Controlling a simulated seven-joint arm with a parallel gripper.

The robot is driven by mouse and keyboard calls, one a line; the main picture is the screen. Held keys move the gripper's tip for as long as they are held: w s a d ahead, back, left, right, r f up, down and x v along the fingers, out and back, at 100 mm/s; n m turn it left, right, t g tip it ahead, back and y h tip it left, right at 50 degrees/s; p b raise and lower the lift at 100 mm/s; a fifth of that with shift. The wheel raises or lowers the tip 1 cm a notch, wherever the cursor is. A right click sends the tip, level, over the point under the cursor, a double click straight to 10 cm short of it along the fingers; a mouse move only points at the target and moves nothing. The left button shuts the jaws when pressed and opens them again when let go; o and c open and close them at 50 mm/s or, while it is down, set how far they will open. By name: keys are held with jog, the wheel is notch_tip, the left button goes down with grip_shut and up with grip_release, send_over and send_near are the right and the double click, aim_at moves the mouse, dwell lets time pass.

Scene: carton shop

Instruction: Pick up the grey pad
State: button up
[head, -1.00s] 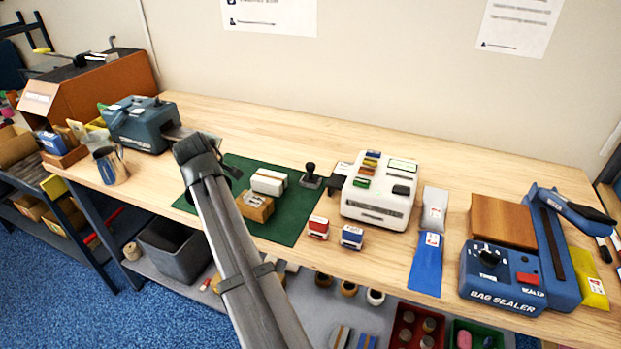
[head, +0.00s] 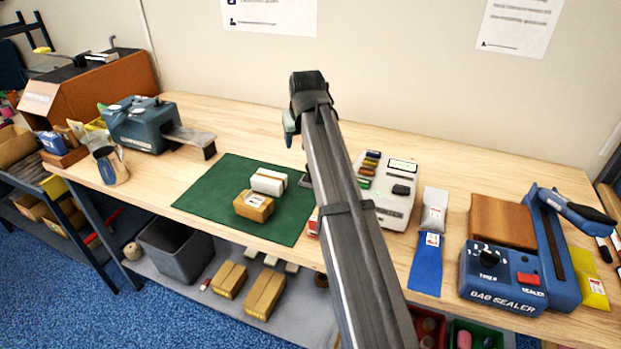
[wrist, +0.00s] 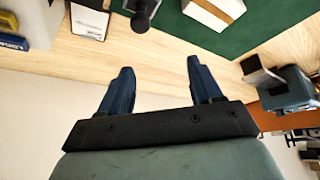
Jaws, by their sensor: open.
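In the wrist view, a small flat pad (wrist: 90,20) lies on the wood at the upper left; it has a pale panel with a dark rim and a grey-brown part at the top edge. I take it for the grey pad, but its colour is not clear. In the head view my arm hides it. My gripper (wrist: 160,66) is open, with two dark blue fingers apart and nothing between them. The pad lies beyond the left finger, not between the fingers. In the head view my gripper (head: 290,128) is above the back of the table, behind the green mat.
A black stamp (wrist: 142,14) stands beside the pad. The green mat (head: 212,188) carries a white carton (head: 268,181) and a brown carton (head: 253,206). A white machine (head: 396,214) stands right of my arm, and a blue machine (head: 140,125) at the left. The table's back strip is clear.

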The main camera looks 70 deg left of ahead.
jog(key=shift+m+h, duration=0.3)
jog(key=shift+m, duration=0.2)
jog(key=w+f, duration=0.1)
jog(key=f, duration=0.2)
jog(key=a+f, duration=0.1)
jog(key=f, duration=0.2)
jog(key=w+f, duration=0.1)
jog(key=f, duration=0.2)
jog(key=shift+w+a, duration=0.15)
jog(key=shift+w, duration=0.2)
jog(key=shift+w+x, duration=0.15)
jog(key=shift+x, duration=1.15)
jog(key=shift+w+x, duration=0.15)
jog(key=shift+x, duration=1.2)
jog(key=shift+d, duration=0.25)
jog(key=c, duration=1.1)
notch_tip(320, 180, up, 10)
